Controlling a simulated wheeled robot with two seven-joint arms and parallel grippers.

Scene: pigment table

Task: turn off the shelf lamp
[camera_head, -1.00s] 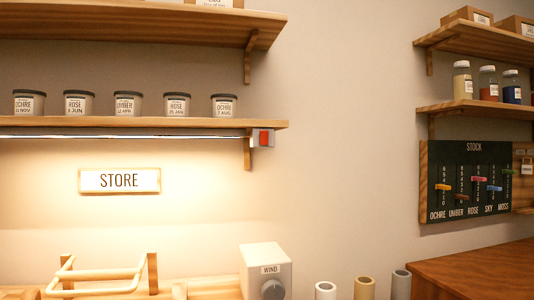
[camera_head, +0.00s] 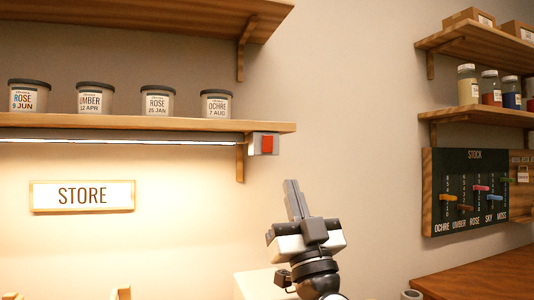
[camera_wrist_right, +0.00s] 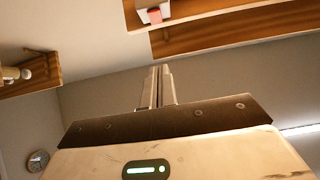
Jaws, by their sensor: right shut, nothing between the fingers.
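The shelf lamp (camera_head: 120,142) is a lit strip under the lower left shelf. Its red switch (camera_head: 267,143) sits in a grey box at the shelf's right end. The switch also shows in the right wrist view (camera_wrist_right: 155,16), near the top. My right gripper (camera_head: 292,186) points up, below and a little right of the switch, apart from it. Its fingers are together and hold nothing; they also show in the right wrist view (camera_wrist_right: 157,72). My left gripper is not in view.
Lidded jars (camera_head: 157,101) stand on the lower left shelf (camera_head: 200,124). A wooden bracket (camera_head: 240,163) hangs beside the switch box. A STORE sign (camera_head: 82,196) is on the wall. A STOCK board (camera_head: 470,190) hangs at right. The wall between is clear.

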